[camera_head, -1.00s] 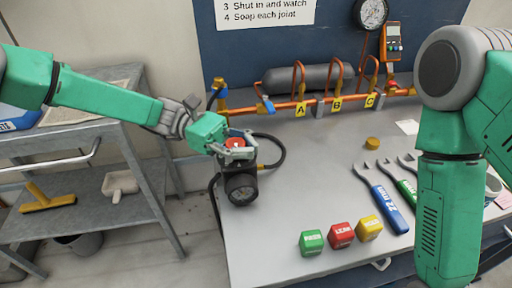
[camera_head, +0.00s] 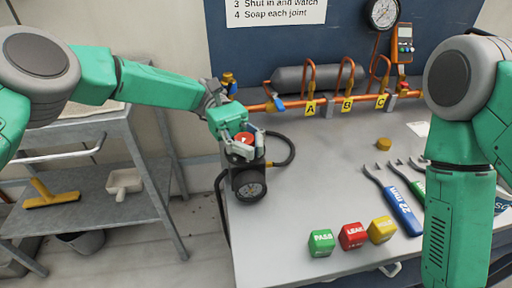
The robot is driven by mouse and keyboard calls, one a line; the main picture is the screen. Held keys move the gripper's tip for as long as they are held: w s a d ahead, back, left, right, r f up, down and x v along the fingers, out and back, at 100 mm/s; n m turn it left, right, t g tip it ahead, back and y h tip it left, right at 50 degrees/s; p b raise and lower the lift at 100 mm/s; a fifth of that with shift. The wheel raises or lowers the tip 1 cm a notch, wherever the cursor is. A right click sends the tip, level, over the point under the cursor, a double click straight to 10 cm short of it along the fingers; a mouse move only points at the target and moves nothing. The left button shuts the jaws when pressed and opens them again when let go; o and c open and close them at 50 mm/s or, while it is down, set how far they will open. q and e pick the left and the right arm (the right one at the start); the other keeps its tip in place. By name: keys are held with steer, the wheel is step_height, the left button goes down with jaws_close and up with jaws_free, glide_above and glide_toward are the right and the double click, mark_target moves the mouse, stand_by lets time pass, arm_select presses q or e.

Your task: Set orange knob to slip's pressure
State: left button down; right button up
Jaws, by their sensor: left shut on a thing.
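The orange-red knob (camera_head: 243,139) sits on top of a black regulator (camera_head: 250,172) with a round dark gauge (camera_head: 251,190) facing front, at the bench's left edge. My left gripper (camera_head: 243,137) is shut on the knob from above, its grey fingers on either side. The gauge reading is too small to make out. A small white paper (camera_head: 418,128) lies at the right of the bench; I cannot tell whether it is the slip, and no writing on it is legible. My right arm hangs at the right, its gripper out of view.
A black hose (camera_head: 285,152) loops from the regulator. Copper pipework (camera_head: 290,104) with yellow A, B and C tags runs along the back. Green (camera_head: 321,242), red (camera_head: 352,235) and yellow (camera_head: 381,229) blocks and wrenches (camera_head: 403,210) lie in front and right. A grey shelf cart (camera_head: 110,205) stands left.

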arm_select(q)
steer(key=shift+w+a+r, duration=0.2)
steer(key=shift+w, duration=0.1)
steer(key=c, duration=1.5)
jaws_free()
steer(key=shift+o, duration=1.1)
steer(key=shift+w+a+f, duration=0.1)
steer(key=shift+w+f, duration=0.05)
steer(key=shift+s+r, duration=0.2)
step_height(320, 180, up, 10)
steer(key=shift+w+f, duration=0.15)
steer(key=shift+f, duration=0.1)
